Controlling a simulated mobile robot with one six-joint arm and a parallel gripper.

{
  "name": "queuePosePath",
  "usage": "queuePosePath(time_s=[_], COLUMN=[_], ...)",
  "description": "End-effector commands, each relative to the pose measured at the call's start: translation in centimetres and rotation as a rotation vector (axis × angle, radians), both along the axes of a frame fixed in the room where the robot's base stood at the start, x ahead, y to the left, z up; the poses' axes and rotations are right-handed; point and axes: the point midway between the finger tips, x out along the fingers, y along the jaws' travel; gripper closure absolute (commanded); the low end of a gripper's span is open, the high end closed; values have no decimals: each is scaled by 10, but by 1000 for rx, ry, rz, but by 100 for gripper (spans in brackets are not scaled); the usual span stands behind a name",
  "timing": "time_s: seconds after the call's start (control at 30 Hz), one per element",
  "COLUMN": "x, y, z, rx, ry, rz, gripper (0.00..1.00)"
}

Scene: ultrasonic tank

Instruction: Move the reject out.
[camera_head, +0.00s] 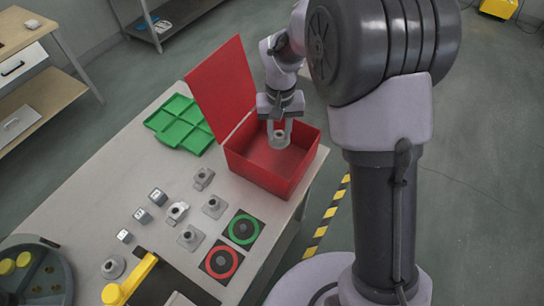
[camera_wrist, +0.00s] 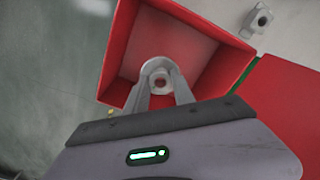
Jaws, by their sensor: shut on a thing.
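My gripper (camera_head: 281,133) is over the open red box (camera_head: 262,172), near its back part. It is shut on a grey round part with a hole (camera_wrist: 158,77), held between the two fingertips. In the wrist view the red box (camera_wrist: 122,62) lies around and below the held part, and its visible floor looks empty. The box lid (camera_head: 222,84) stands open at its back left. I cannot tell how far the part is above the box floor.
Several grey metal parts (camera_head: 213,206) and small cubes (camera_head: 158,196) stand on the table. A green tray (camera_head: 181,124) lies left of the box. A green ring mat (camera_head: 243,229) and a red ring mat (camera_head: 221,262) lie in front. A yellow-handled item (camera_head: 131,278) is at the near left.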

Motion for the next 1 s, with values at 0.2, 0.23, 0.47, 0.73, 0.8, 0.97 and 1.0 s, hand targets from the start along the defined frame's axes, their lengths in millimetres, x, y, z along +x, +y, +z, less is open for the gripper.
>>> queuePosePath(time_s=[0.2, 0.23, 0.47, 0.73, 0.8, 0.97, 1.0], x=[0, 0, 0, 1, 1, 1, 1], y=[0, 0, 0, 0, 0, 0, 0], z=[2, 2, 2, 24, 46, 103, 116], rx=[0, 0, 0, 1, 1, 1, 2], ry=[-1, -1, -1, -4, -6, -5, -5], rz=[0, 0, -1, -1, -1, -1, -2], gripper=[64, 58, 45, 45, 45, 45, 45])
